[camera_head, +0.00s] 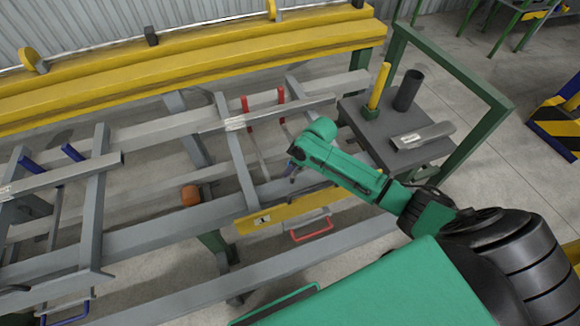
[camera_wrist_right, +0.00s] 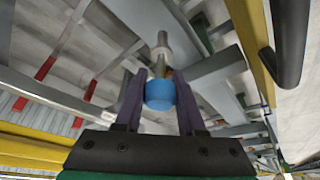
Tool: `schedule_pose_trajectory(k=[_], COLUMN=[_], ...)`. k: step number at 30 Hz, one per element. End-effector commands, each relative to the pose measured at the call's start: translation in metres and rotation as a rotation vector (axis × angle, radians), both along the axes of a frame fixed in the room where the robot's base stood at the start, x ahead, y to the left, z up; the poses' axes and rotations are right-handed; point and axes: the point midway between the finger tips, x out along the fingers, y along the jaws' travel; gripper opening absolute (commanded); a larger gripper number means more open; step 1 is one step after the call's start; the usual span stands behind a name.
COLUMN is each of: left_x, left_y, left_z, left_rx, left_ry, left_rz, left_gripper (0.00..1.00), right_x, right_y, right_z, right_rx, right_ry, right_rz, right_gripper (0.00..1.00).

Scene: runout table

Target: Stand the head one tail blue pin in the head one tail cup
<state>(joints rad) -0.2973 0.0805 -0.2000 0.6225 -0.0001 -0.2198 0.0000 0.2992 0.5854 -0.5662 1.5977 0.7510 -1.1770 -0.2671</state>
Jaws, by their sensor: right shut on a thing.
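My right gripper (camera_head: 291,170) reaches over the grey runout frame from the right. In the right wrist view its two dark fingers (camera_wrist_right: 160,98) are shut on the blue pin (camera_wrist_right: 160,96), which has a round blue end and a grey metal shaft pointing away from the palm. In the head view the pin is mostly hidden by the gripper, and its tilt is unclear. I cannot pick out the head one tail cup with certainty in either view. My left gripper is not in view.
The grey runout frame (camera_head: 150,228) has red uprights (camera_head: 281,95) and blue uprights (camera_head: 72,152). A yellow rod (camera_head: 379,88), a dark cylinder (camera_head: 408,90) and a grey bar (camera_head: 422,135) are on the side table. An orange cylinder (camera_head: 190,195) is at the frame. A green post frame (camera_head: 450,70) stands right.

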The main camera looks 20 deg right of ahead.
Motion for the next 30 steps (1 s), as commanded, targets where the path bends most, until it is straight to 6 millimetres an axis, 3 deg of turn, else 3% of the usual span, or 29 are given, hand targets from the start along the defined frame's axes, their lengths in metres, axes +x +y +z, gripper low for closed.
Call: schedule_pose_trajectory(k=[13, 14, 15, 16, 25, 30], left_x=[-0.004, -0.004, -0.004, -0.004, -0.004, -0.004], left_y=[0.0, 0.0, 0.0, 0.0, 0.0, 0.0], left_z=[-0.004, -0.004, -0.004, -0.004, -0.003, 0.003], left_rx=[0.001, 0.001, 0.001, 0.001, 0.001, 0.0], left_ry=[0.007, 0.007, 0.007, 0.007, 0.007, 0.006], left_rz=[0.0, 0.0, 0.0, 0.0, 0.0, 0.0], left_gripper=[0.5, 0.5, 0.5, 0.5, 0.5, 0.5], right_x=[0.0, 0.0, 0.0, 0.0, 0.0, -0.001], right_y=[0.0, 0.0, 0.0, 0.0, 0.0, -0.002], right_z=[-0.011, -0.011, -0.011, -0.011, -0.01, 0.01], right_rx=[0.001, 0.0, 0.0, 0.0, 0.0, -0.002], right_ry=[-0.001, 0.0, 0.0, 0.0, 0.0, -0.001], right_rz=[0.0, 0.0, 0.0, 0.0, 0.0, 0.0], right_gripper=[0.0, 0.5, 0.66, 0.69, 0.69, 0.69])
